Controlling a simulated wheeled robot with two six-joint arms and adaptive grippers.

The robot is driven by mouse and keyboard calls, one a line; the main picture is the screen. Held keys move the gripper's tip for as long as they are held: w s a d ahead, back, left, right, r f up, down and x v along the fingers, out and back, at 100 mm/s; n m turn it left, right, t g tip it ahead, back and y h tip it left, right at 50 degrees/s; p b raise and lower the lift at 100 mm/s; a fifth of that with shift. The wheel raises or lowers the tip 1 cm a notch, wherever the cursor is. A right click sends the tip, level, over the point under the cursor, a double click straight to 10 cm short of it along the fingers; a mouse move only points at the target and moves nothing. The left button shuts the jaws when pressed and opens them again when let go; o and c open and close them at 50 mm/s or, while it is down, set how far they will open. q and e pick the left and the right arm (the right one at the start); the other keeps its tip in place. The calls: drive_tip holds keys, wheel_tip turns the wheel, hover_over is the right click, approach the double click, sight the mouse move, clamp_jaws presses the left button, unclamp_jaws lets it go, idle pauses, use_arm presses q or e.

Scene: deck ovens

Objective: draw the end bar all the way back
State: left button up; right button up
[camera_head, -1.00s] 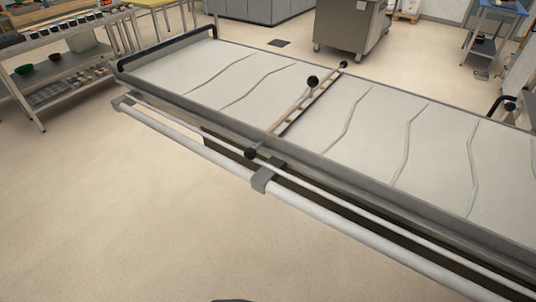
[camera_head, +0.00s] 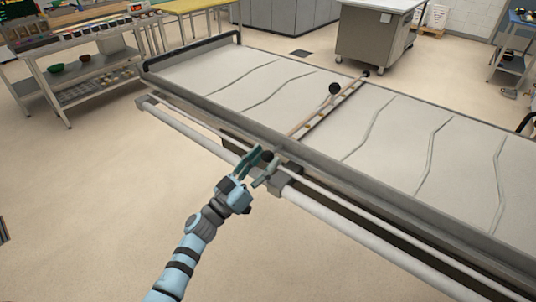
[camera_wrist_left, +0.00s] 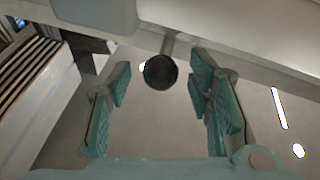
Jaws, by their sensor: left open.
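The end bar (camera_head: 312,119) is a thin wooden bar lying across the long pale loader bed (camera_head: 225,85), with black knobs along it. Its near black knob (camera_head: 267,156) is at the bed's near edge. My left gripper (camera_head: 258,166) is open at that knob. In the left wrist view the dark round knob (camera_wrist_left: 160,72) lies between the open teal fingers (camera_wrist_left: 158,95), toward the far end of the gap, and neither finger visibly touches it. My right gripper is out of view.
A white rail (camera_head: 350,226) runs along the bed's near side, with a grey bracket (camera_head: 285,182) close to my gripper. A shelf rack (camera_head: 88,70) stands at the left, and a grey cabinet (camera_head: 372,42) stands behind the bed. The floor in front is clear.

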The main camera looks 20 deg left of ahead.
use_arm(q)
drive_tip(key=shift+x, duration=0.9)
clamp_jaws()
drive_tip(key=shift+a, duration=0.1)
